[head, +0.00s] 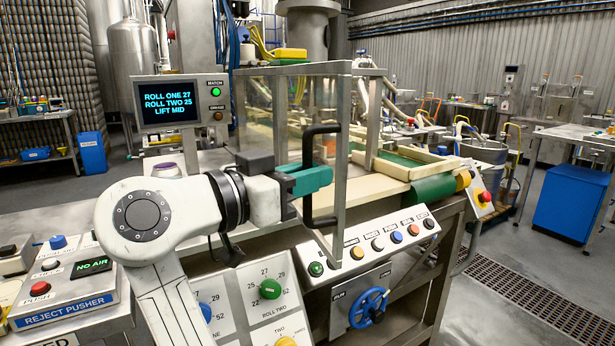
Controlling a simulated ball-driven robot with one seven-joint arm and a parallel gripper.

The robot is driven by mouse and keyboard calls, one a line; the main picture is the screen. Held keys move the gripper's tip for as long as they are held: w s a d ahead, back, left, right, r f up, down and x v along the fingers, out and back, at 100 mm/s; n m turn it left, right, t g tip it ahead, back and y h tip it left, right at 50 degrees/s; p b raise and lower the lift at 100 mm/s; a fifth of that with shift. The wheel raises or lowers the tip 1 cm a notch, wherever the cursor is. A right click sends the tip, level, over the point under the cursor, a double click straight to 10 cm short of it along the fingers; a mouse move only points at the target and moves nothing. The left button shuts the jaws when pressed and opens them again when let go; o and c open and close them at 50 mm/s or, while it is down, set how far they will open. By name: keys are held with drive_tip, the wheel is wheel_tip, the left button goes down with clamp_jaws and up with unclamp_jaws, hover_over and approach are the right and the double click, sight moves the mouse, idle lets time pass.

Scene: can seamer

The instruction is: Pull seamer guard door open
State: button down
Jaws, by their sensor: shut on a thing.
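The seamer guard door (331,100) is a clear panel in a grey metal frame at the middle of the head view. Its lower free corner stands out in front of the sloping button panel, so the door appears swung partly out from the machine. A black bar handle (308,150) is fixed near its right edge. My gripper (318,179), with teal fingers, is shut on the upright part of the handle. The fingers hide the handle's middle, and my white arm hides the door's lower left.
The button panel (372,240) with coloured buttons and a blue handwheel (368,307) sit below the door. A roll-setting panel (246,306) and reject pusher box (68,287) lie at the lower left. A screen (166,103) stands behind my arm.

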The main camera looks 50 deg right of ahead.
drive_tip(key=c, duration=1.2)
unclamp_jaws()
drive_tip(key=shift+a, duration=0.1)
drive_tip(key=a, duration=0.3)
drive_tip(key=w+a, duration=0.1)
drive_tip(key=a, duration=0.6)
drive_tip(key=shift+w+a, duration=0.15)
drive_tip(key=shift+a, duration=0.15)
drive_tip(key=shift+f, duration=0.1)
